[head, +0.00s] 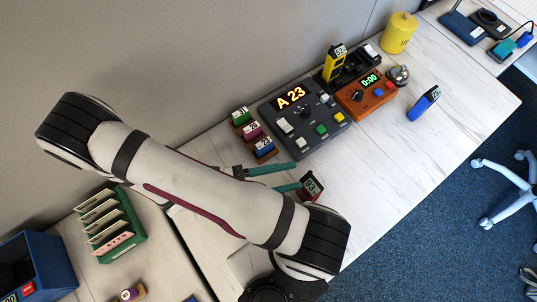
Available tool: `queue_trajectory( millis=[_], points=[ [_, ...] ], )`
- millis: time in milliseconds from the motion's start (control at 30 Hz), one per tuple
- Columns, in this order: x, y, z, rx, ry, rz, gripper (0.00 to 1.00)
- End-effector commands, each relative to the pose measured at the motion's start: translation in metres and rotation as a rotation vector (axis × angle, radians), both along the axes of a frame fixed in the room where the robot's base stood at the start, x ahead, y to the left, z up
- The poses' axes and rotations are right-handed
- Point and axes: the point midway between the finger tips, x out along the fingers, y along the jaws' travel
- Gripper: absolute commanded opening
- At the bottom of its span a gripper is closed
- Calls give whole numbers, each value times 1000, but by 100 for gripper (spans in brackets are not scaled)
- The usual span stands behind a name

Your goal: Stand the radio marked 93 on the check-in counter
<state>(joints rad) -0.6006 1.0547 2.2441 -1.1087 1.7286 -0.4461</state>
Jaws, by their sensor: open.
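A small dark red device (314,186) with a lit display stands or lies on the white marbled counter (375,148). Its digits look like 93 but are small and tilted. My gripper (298,177) is open, with its two teal fingers spread. The fingertips are close to the left side of this device, and the lower one overlaps its edge in the picture. I cannot tell whether they touch it. A yellow radio (331,68) stands upright in a black charger (358,64) at the back. A blue radio (424,104) with a small display is on the counter at the right.
A grey console (305,118) showing A 23 and an orange timer box (366,95) sit behind. Several coloured numbered blocks (252,132) stand left of the console. A silver bell (398,75) and a yellow canister (399,33) are farther back. The counter's right front is clear.

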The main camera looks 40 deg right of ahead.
Motion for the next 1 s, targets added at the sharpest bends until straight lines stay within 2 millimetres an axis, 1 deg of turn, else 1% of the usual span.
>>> queue_trajectory(
  millis=[33, 133, 267, 333, 367, 467, 567, 600, 700, 800, 900, 1000],
  points=[
    [4, 10, 0, 3, -3, 3, 42],
    [11, 25, 0, 1, -2, 2, 42],
    [14, 35, 2, 14, -20, -19, 42],
    [12, 38, 12, 62, -95, -91, 42],
    [10, 40, 17, 94, -149, -141, 42],
    [2, 47, 42, 228, -400, -379, 42],
    [-7, 58, 64, 362, -698, -661, 42],
    [-9, 63, 73, 411, -824, -779, 42],
    [-10, 76, 92, 520, -1121, -1053, 42],
    [-6, 86, 106, 599, -1346, -1258, 42],
    [-2, 92, 115, 645, -1474, -1374, 42],
    [0, 94, 118, 662, -1519, -1416, 42]
  ],
)
